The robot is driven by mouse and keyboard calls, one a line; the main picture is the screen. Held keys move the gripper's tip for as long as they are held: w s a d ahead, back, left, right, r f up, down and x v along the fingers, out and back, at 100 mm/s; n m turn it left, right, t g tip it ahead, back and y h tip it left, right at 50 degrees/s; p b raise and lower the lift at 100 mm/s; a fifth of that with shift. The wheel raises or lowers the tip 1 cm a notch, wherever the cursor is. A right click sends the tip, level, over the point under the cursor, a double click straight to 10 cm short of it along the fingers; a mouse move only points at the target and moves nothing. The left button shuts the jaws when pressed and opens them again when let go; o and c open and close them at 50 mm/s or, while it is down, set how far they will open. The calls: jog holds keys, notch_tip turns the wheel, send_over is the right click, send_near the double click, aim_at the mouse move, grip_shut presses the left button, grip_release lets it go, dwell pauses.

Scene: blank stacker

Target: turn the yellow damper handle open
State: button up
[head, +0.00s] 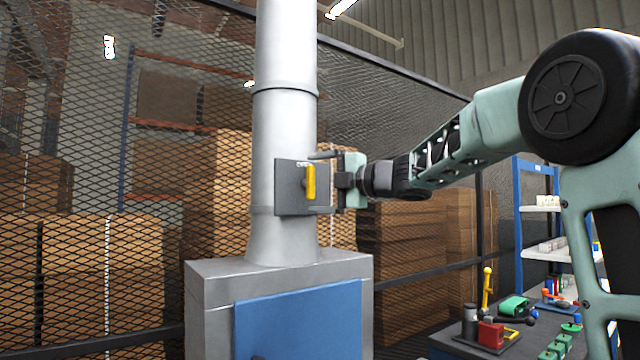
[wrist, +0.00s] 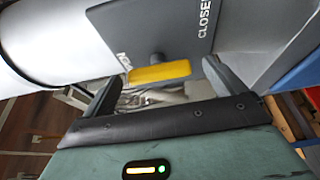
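The yellow damper handle (head: 310,182) hangs upright on a grey plate (head: 288,190) fixed to the round metal duct (head: 284,130). In the wrist view, the handle (wrist: 160,74) lies across the space between my fingers, with a grey pivot beside it. The plate (wrist: 150,30) there bears the word CLOSED and another label partly hidden near the handle's left end. My gripper (head: 318,183) is open at the plate, one finger above and one below the handle. In the wrist view my gripper (wrist: 162,86) shows gaps between both fingers and the handle; I cannot tell exact depth.
The duct rises from a grey cabinet (head: 210,290) with a blue door (head: 300,318). A mesh fence (head: 90,180) stands behind, with stacked boxes beyond it. A bench (head: 470,345) with tools and a blue shelf (head: 540,220) stand at right.

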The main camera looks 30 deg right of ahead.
jog(key=b+v, duration=0.4)
jog(key=v, duration=1.3)
jog(key=shift+s, duration=0.2)
